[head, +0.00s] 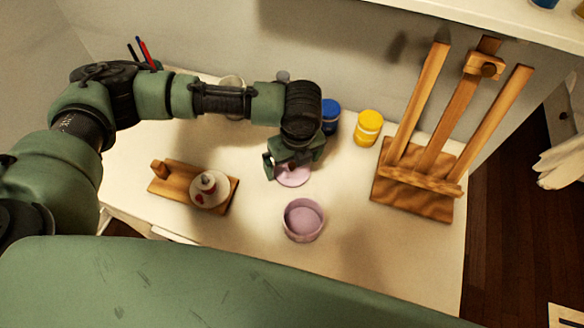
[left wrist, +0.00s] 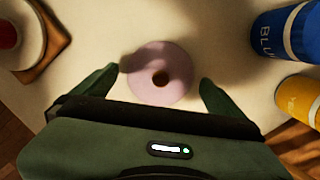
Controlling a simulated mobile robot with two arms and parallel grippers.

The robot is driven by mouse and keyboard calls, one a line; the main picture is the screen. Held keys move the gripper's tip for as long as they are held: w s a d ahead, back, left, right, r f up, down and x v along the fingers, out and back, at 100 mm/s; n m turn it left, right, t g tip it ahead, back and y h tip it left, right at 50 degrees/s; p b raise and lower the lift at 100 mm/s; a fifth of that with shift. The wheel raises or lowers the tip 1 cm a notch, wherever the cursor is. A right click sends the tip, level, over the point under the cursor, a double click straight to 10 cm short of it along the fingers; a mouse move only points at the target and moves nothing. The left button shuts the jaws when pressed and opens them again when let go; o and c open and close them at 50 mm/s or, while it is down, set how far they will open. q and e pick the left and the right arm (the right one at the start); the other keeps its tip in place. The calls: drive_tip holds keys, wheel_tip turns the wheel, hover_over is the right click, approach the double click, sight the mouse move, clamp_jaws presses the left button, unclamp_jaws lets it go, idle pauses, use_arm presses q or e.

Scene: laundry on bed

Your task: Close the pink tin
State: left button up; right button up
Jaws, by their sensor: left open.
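The pink tin (head: 303,220) stands open on the white table, its round inside facing up. Its pink lid (head: 293,177) lies apart from it on the table, just behind the tin. The lid also shows in the left wrist view (left wrist: 160,88), round with a dark knob or spot in its middle. My left gripper (head: 285,172) is over the lid, open, and its two fingers (left wrist: 160,92) stand on either side of the lid with gaps. I cannot tell whether the fingertips touch the table. The tin is not visible in the left wrist view. My right gripper is in neither view.
A blue can (head: 330,116) and a yellow can (head: 368,128) stand behind the lid to the right. A wooden easel (head: 430,140) stands at the right. A wooden board (head: 172,183) with a small white and red item (head: 208,187) lies at the left. The table front right is clear.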

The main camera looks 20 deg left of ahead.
sight(293, 166)
use_arm(q)
drive_tip(key=shift+f, duration=0.55)
drive_tip(key=c, duration=1.2)
drive_tip(key=shift+c, duration=0.2)
wheel_tip(293, 166, up, 20)
drive_tip(key=shift+p, duration=0.4)
